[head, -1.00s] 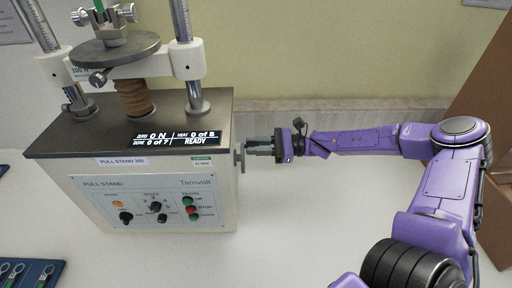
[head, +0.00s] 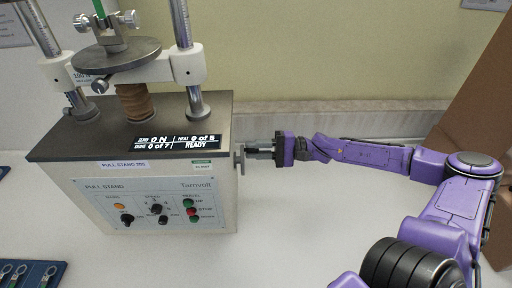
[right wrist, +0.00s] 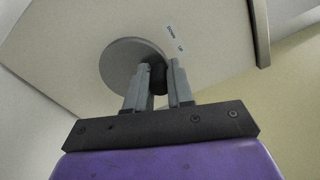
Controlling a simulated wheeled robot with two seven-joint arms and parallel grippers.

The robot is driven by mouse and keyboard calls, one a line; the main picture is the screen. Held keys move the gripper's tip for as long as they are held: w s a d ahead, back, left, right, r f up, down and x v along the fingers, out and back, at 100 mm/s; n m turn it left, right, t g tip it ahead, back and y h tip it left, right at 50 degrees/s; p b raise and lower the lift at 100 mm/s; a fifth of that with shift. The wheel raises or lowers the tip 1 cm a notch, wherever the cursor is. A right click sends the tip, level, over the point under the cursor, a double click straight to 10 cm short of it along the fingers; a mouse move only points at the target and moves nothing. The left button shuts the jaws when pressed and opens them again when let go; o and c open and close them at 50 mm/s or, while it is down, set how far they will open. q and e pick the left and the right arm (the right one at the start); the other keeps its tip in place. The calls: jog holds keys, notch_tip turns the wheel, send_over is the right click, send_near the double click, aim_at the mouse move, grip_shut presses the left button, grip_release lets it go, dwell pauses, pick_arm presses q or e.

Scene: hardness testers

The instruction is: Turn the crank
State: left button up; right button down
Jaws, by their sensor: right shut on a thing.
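The crank (head: 240,160) is on the right side wall of the pull stand (head: 150,195). In the right wrist view it is a round grey disc (right wrist: 119,62) with a dark handle knob (right wrist: 157,77) standing off it near its edge. My right gripper (head: 250,153) reaches in from the right. Its two grey fingers (right wrist: 158,88) are shut on the knob, one on each side. The fingers hide part of the crank. My left gripper is in neither current view.
The stand's display (head: 176,142) reads READY. A grip on a round plate (head: 117,54) stands between two columns above it. A blue tray (head: 34,274) lies at the lower left. A brown panel (head: 480,120) is at the right. The table front is clear.

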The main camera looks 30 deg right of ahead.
jog(key=shift+s+a+n, duration=0.15)
jog(key=shift+s+n, duration=0.05)
jog(key=shift+n, duration=0.55)
jog(key=shift+s+a+n, duration=0.1)
jog(key=shift+s+n, duration=0.1)
jog(key=shift+n, duration=0.55)
jog(key=c, duration=1)
grip_release()
jog(key=shift+s, duration=0.1)
